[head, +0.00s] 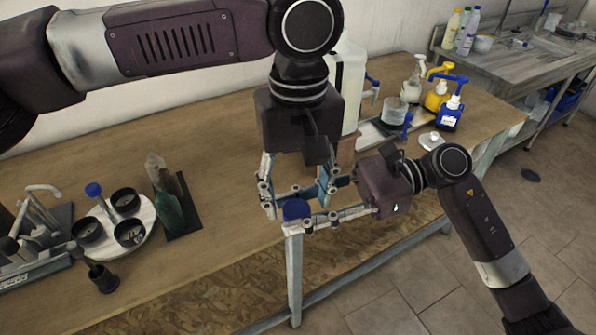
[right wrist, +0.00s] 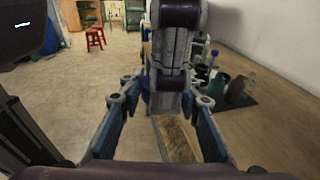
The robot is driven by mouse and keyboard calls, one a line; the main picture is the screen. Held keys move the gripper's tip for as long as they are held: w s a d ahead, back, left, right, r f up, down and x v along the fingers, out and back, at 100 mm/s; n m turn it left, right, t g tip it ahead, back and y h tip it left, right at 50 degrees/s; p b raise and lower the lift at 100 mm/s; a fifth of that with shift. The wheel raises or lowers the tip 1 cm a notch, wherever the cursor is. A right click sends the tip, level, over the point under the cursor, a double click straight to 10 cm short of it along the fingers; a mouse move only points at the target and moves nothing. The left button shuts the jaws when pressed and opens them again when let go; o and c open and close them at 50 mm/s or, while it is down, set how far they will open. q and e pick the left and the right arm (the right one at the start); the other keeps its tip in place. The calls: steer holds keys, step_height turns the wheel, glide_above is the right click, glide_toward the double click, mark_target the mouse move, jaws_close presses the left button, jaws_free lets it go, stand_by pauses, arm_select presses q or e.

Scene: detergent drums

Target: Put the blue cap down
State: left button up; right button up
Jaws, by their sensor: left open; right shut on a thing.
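The blue cap (head: 296,209) is near the table's front edge in the head view. My right gripper (head: 303,218) reaches in from the right and is shut on it. My left gripper (head: 297,192) comes down from above, open, with its fingers close around the same spot. Whether the left fingers touch the cap is hard to tell. In the right wrist view my right gripper's blue-padded fingers (right wrist: 163,115) show, with the left arm in front of them.
A white drum (head: 349,75) stands behind my left gripper. Several bottles, including a blue pump bottle (head: 450,113), stand at the right. A round white stand (head: 108,230) with black cups is at the left, beside a dark mat (head: 186,215). Bare wood lies between.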

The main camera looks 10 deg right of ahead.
arm_select(q)
steer(key=shift+f, duration=0.65)
steer(key=c, duration=1.2)
arm_select(e)
steer(key=o, duration=0.8)
